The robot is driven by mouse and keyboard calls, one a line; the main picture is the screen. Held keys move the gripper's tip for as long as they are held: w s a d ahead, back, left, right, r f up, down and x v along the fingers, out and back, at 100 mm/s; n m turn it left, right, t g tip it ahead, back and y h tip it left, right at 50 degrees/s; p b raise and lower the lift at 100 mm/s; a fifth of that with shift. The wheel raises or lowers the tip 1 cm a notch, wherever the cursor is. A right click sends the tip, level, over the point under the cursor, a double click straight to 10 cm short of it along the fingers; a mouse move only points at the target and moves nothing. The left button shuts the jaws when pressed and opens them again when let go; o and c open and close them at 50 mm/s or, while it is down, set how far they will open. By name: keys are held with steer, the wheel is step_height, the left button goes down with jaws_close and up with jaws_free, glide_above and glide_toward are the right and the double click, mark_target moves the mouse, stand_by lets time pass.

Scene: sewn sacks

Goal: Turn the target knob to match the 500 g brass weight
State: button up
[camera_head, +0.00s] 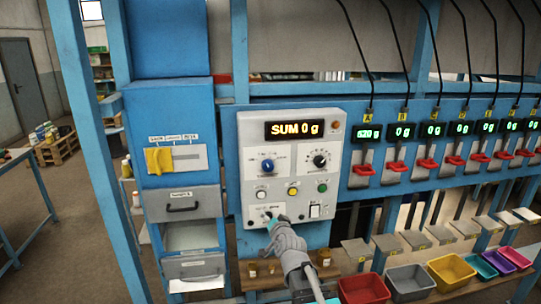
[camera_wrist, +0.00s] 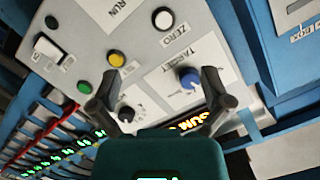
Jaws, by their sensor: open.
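The blue target knob (camera_head: 267,166) is at the upper left of a white control panel (camera_head: 248,205), under a display reading "SUM 0 g". The blue knob (camera_wrist: 190,78) beside the word "TARGET" also shows in the wrist view. My gripper (camera_head: 272,222) is open and empty in front of the panel's lower part, below the blue knob in the head view. In the wrist view its fingers (camera_wrist: 159,78) are spread, the blue knob appearing between them near the right fingertip. A brass-coloured weight (camera_head: 323,257) stands on the wooden shelf; its marking is unreadable.
A black knob (camera_head: 320,161) sits right of the blue one, with several buttons below. A row of red levers (camera_head: 427,164) under green displays runs right. Coloured bins (camera_head: 363,288) stand on the shelf. A blue cabinet with drawers (camera_head: 181,202) is left.

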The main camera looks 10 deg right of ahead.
step_height(320, 180, up, 11)
steer(key=d+m+t+h+p, duration=0.1)
steer(key=t+p, duration=0.1)
steer(key=p, duration=0.4)
steer(key=shift+w+d+r+m+p, duration=0.15)
steer(key=shift+w+d+m+p, duration=0.1)
steer(key=shift+w+m+p, duration=0.15)
steer(key=shift+w, duration=0.1)
